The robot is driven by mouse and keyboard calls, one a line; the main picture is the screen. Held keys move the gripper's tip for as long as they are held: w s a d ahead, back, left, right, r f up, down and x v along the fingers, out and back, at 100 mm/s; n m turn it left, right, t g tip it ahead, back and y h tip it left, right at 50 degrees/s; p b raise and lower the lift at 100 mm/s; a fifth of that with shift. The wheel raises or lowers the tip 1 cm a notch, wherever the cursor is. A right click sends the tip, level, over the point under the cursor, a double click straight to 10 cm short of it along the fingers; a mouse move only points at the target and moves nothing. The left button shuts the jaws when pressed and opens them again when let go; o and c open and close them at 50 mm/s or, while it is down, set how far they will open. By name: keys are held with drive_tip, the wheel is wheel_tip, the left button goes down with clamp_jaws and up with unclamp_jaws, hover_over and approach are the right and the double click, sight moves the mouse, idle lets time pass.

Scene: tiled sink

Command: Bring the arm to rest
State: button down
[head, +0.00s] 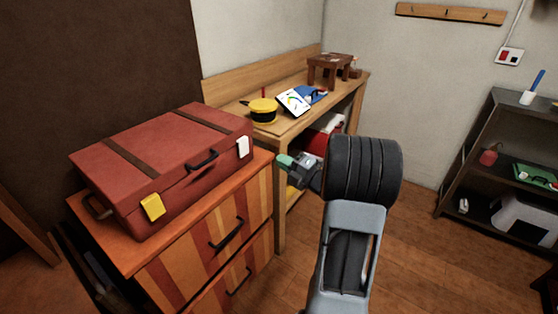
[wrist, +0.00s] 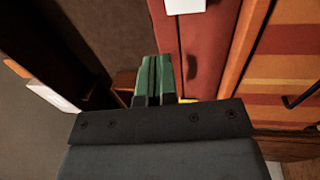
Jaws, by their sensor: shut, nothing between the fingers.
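My arm rises from the bottom of the head view, and my gripper (head: 284,160) points left in front of the red suitcase's right end. The wrist view shows the green fingers of my gripper (wrist: 153,72) close together, with nothing held between them. The red suitcase (head: 180,150) lies shut on top of a striped wooden drawer cabinet (head: 200,245). It has a yellow tag, a white tag and a dark handle. In the wrist view the suitcase (wrist: 203,60) lies beyond the fingertips; I cannot tell the exact gap.
A wooden workbench (head: 285,125) behind holds a yellow-black round container (head: 263,110), papers and a small brown stool (head: 332,66). A dark shelf (head: 490,150) with several items stands at the right. Wooden floor (head: 415,245) lies open between cabinet and shelf.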

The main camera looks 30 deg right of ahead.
idle(0.5)
drive_tip(key=d+f+m+g+h, duration=0.4)
drive_tip(key=d+f+m+h, duration=0.45)
drive_tip(key=m, duration=0.25)
drive_tip(key=s+a+r+m+g+h+p, duration=0.1)
drive_tip(key=s+m+g+h+p, duration=0.25)
drive_tip(key=s+m+g, duration=0.35)
drive_tip(key=s+a+r+m+g+y+p, duration=0.2)
drive_tip(key=s+a+r+p, duration=0.3)
drive_tip(key=a+r, duration=0.4)
drive_tip(key=s+a+r+m+g+y+p, duration=0.1)
drive_tip(key=s+a+r+p, duration=0.4)
drive_tip(key=a, duration=1.2)
wheel_tip(320, 180, up, 5)
drive_tip(key=shift+s+f+m+g+y, duration=0.15)
drive_tip(key=shift+s+m+g+y, duration=0.25)
drive_tip(key=shift+s+m+y, duration=0.3)
drive_tip(key=shift+w, duration=0.1)
